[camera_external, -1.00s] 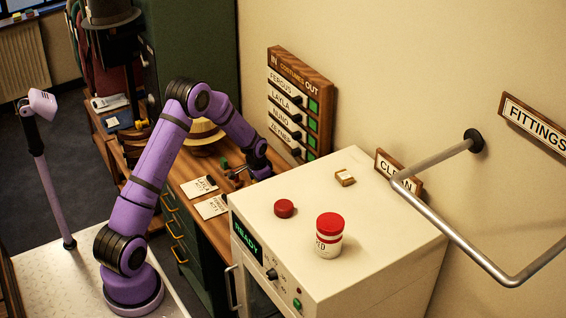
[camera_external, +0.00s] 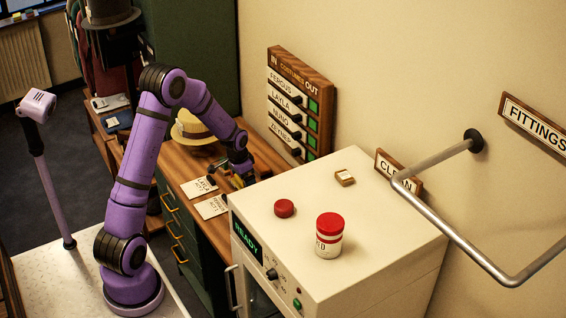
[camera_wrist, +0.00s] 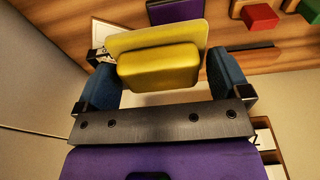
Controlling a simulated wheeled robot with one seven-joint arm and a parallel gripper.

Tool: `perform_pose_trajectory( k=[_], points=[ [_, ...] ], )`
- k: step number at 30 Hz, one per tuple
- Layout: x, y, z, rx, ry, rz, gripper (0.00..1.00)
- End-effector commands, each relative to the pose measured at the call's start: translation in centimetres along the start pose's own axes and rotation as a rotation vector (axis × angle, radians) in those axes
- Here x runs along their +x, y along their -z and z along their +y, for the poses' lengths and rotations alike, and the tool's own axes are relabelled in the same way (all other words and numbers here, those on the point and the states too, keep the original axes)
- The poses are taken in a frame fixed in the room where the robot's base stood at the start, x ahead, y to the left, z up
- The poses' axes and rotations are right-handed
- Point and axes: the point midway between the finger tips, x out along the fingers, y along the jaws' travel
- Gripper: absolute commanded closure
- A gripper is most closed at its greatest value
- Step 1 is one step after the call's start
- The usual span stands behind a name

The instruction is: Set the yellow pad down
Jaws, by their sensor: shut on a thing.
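The yellow pad (camera_wrist: 158,68) is between the two blue fingers of my gripper (camera_wrist: 165,82) in the wrist view. It has a thick block and a thinner, wider plate. My gripper is shut on it. In the external view my gripper (camera_external: 240,178) is over the wooden counter, close to the left edge of the white cabinet. The pad (camera_external: 243,181) shows there only as a small yellow patch, partly hidden by the gripper. I cannot tell whether it touches the counter.
Paper cards (camera_external: 211,207) lie on the counter (camera_external: 183,170) beside a straw hat (camera_external: 194,127). The white cabinet (camera_external: 330,185) bears a red-lidded jar (camera_external: 329,235), a red lid (camera_external: 284,208) and a small block (camera_external: 344,177). The wrist view shows a red block (camera_wrist: 260,17) and a purple one (camera_wrist: 175,11).

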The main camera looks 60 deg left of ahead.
Motion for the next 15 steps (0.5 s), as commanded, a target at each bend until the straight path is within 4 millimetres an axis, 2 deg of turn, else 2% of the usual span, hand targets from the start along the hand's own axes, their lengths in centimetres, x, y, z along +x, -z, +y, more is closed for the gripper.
perform_pose_trajectory(
  k=[1, 5, 15],
  points=[
    [-2.4, 0.5, -0.1, 0.0, 0.005, 0.008, 0.29],
    [-8.0, 1.3, -0.1, 0.0, 0.006, 0.009, 0.29],
    [-23.6, 3.6, 0.0, 0.001, 0.005, 0.009, 0.29]
  ],
)
